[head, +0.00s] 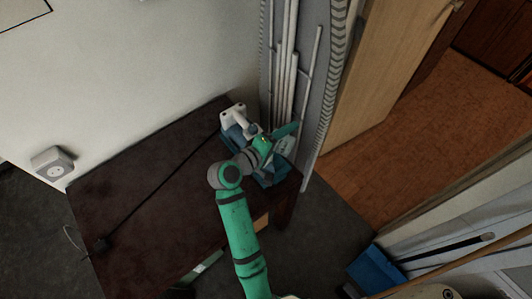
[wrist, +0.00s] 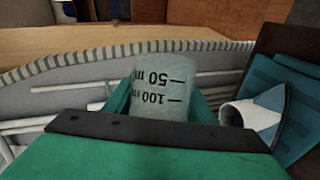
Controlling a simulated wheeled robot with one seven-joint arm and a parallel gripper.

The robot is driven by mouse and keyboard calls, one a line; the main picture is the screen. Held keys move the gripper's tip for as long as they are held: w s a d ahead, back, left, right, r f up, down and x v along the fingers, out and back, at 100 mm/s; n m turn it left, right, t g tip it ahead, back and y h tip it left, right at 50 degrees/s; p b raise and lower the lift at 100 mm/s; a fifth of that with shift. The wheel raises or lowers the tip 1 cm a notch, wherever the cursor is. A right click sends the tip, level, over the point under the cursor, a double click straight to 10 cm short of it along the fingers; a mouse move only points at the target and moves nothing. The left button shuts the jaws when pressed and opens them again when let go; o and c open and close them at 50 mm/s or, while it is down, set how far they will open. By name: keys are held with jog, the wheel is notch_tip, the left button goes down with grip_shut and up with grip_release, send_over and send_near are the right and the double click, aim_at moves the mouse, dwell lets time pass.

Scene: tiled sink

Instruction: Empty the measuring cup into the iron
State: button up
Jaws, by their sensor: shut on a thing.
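My gripper (wrist: 160,103) is shut on the measuring cup (wrist: 160,88), a pale translucent cup with black "50" and "100" marks that read upside down in the wrist view. The cup's mouth and contents do not show, and I cannot tell its tilt. The iron (head: 234,112), white and blue, is on the dark table near its far right corner; my arm hides part of it.
The dark table (head: 140,190) is mostly clear on its left, with a black cord (head: 155,190) across it. White pipes (head: 290,75) and a grey ribbed panel (head: 338,90) stand close behind the iron. A wall socket (head: 52,163) is at the left. A blue dustpan (head: 375,270) is on the floor.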

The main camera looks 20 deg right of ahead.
jog(key=shift+r, duration=0.35)
jog(key=shift+r+n+h, duration=0.3)
jog(key=shift+n+h, duration=0.2)
jog(key=shift+n, duration=0.3)
dwell(0.5)
jog(key=shift+w, duration=0.25)
jog(key=shift+d+r+n+g+h+p, duration=0.15)
jog(key=shift+n+g+h+p, duration=0.15)
jog(key=shift+n+p, duration=0.15)
jog(key=shift+a+r, duration=0.1)
jog(key=shift+a, duration=0.15)
jog(key=shift+n+p, duration=0.25)
jog(key=shift+p, duration=0.05)
